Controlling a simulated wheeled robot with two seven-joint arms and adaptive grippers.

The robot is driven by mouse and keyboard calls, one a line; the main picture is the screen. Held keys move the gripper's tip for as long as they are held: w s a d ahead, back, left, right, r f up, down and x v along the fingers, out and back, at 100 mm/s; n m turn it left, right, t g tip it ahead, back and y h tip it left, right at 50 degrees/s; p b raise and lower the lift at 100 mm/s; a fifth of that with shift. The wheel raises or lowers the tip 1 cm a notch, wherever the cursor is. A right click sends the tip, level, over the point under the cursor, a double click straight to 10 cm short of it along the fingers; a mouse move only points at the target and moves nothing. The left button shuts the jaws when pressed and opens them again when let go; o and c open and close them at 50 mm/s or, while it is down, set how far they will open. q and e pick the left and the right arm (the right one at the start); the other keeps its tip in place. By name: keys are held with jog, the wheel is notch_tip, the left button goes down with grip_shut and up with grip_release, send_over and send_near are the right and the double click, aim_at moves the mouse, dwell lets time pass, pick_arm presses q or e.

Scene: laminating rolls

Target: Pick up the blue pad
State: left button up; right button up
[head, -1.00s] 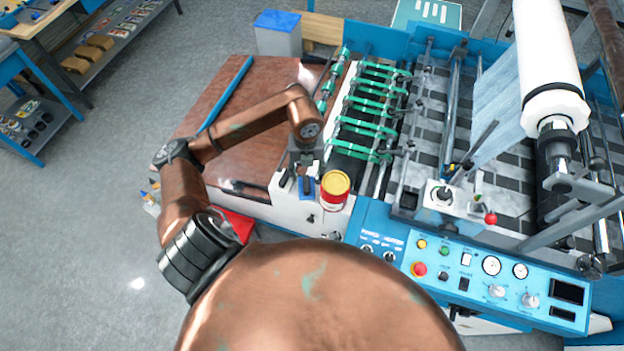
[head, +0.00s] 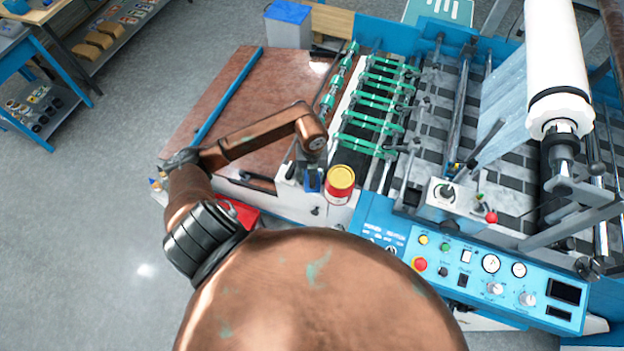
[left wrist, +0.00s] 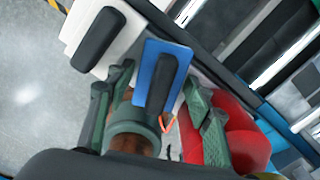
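The blue pad (left wrist: 163,60) with a black grip stands on the white end block of the machine. In the head view only a small blue part of the pad (head: 313,181) shows below my left wrist. My left gripper (left wrist: 160,78) is open, with one finger on each side of the pad. I cannot tell whether either finger touches it. In the head view the left gripper (head: 311,165) is over the pad, its fingers mostly hidden. My right gripper is not in view.
A red can with a yellow lid (head: 340,184) stands close right of the pad; its red side (left wrist: 240,135) is near the right finger. A white piece with a black grip (left wrist: 97,38) is left of the pad. Green rollers (head: 375,105) lie behind.

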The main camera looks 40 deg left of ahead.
pick_arm(q)
jog(key=c, duration=0.8)
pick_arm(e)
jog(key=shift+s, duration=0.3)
pick_arm(q)
jog(key=shift+r, duration=0.15)
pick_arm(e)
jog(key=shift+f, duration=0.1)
pick_arm(q)
jog(key=shift+r+b, duration=0.4)
jog(key=shift+r, duration=0.15)
jog(key=shift+s+d+r+b, duration=0.15)
jog(key=shift+s+r+b, duration=0.5)
jog(key=shift+s+r, duration=1.5)
jog(key=shift+s+d+r+b, duration=0.15)
jog(key=shift+s+r+b, duration=0.45)
jog(key=shift+s+r, duration=1.55)
jog(key=shift+s+d+r+b, duration=0.15)
jog(key=shift+s+r+b, duration=0.5)
jog(key=shift+s+r, duration=1.5)
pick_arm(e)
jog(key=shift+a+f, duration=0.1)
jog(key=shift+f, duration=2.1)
pick_arm(q)
jog(key=shift+s+f, duration=0.6)
jog(key=shift+s, duration=0.05)
